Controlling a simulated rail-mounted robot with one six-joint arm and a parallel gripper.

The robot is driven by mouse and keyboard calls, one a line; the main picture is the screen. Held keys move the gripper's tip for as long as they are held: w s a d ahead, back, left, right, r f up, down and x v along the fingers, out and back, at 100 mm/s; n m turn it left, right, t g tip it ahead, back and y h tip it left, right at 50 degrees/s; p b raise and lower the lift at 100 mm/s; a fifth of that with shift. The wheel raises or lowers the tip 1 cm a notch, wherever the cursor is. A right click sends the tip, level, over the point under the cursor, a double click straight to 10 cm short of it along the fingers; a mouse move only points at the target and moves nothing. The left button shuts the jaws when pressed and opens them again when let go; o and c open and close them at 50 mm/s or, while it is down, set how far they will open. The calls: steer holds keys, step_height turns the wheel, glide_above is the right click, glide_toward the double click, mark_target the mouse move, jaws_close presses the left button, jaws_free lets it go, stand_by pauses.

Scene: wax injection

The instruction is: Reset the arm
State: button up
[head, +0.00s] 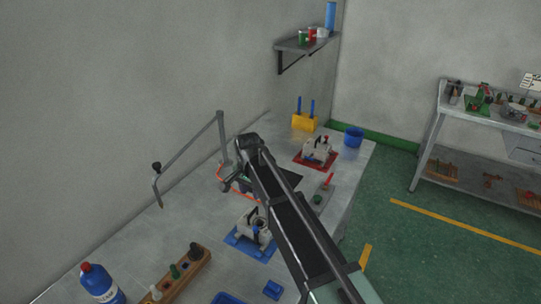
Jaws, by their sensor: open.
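My arm reaches from the lower right up over the steel workbench (205,215). Its dark far end is above the middle of the bench. My gripper (236,181) is small and partly hidden beside the arm, over the area of an orange-rimmed item (222,178) and a dark mat (287,178). It is open, and I see nothing held in it.
A grey mould on a blue base (240,240) and another on a red base (304,160) sit either side of my arm. A bent metal post (222,140), blue bottle (100,283), wooden peg rack (180,276), yellow holder (304,122) and blue cup (353,136) stand around.

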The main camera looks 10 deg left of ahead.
steer(key=s+d+n, duration=0.1)
steer(key=s+d, duration=0.4)
steer(key=d, duration=0.7)
steer(key=s+d+f+n+b, duration=0.1)
steer(key=s+d, duration=0.5)
steer(key=d, duration=0.7)
steer(key=s+d+f+n+b, duration=0.1)
steer(key=s+d, duration=0.4)
steer(key=d, duration=0.8)
steer(key=shift+s+d+n, duration=0.15)
steer(key=shift+s+n, duration=0.1)
steer(key=shift+n, duration=0.05)
